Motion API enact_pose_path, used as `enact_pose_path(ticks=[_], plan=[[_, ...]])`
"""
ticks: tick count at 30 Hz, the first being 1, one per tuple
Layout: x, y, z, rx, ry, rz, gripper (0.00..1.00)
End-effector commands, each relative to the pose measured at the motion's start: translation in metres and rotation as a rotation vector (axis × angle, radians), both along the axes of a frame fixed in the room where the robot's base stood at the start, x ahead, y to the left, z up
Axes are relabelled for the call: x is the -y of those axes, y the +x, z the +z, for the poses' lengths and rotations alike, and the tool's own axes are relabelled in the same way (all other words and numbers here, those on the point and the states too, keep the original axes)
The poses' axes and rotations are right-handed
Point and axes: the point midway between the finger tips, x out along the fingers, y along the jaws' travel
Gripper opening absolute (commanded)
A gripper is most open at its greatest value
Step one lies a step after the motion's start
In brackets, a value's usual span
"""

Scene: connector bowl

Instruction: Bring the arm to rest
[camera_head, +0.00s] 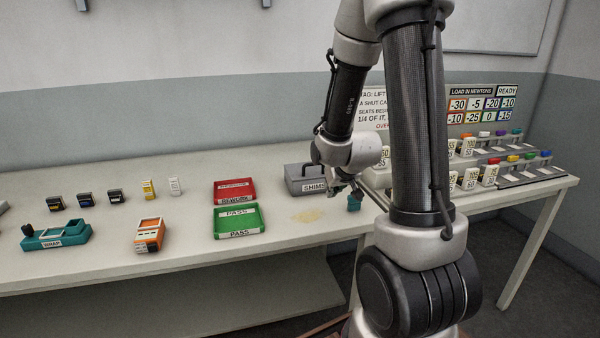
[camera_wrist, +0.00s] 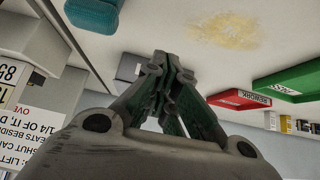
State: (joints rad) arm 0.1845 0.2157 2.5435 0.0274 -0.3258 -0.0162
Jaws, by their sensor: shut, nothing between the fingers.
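My gripper (camera_wrist: 160,65) is shut and empty in the wrist view, its fingers together above the table. In the head view my gripper (camera_head: 352,187) hangs over the right part of the white table (camera_head: 290,265), close to the grey SHIMS box (camera_head: 300,179). A small teal object (camera_head: 354,202) is just below it; I cannot tell from the head view whether they touch. In the wrist view a teal thing (camera_wrist: 95,12) lies apart from the fingertips. My arm reaches up and over, hiding part of the table and signs.
A red REWORK tray (camera_head: 234,190) and green PASS tray (camera_head: 238,221) stand mid-table. A tan stain (camera_head: 307,215) lies beside them. A teal WRAP holder (camera_head: 55,236), an orange device (camera_head: 149,235) and several small connectors are at left. Racks with coloured caps (camera_head: 515,165) stand at right.

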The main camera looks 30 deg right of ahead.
Motion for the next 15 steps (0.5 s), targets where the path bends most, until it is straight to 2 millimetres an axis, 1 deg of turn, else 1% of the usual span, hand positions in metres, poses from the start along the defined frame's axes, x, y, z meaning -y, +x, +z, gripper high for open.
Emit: enact_pose_path(ticks=[5,8,11,12,13,15], plan=[[-0.001,-0.002,-0.001,-0.005,0.001,0.000,0.00],[-0.003,-0.013,-0.010,-0.061,0.014,0.000,0.00],[-0.008,-0.037,-0.026,-0.187,0.041,0.000,0.00],[-0.011,-0.051,-0.034,-0.252,0.055,0.001,0.00],[-0.014,-0.061,-0.036,-0.299,0.065,0.002,0.00],[-0.019,-0.084,-0.032,-0.391,0.084,0.005,0.00]])
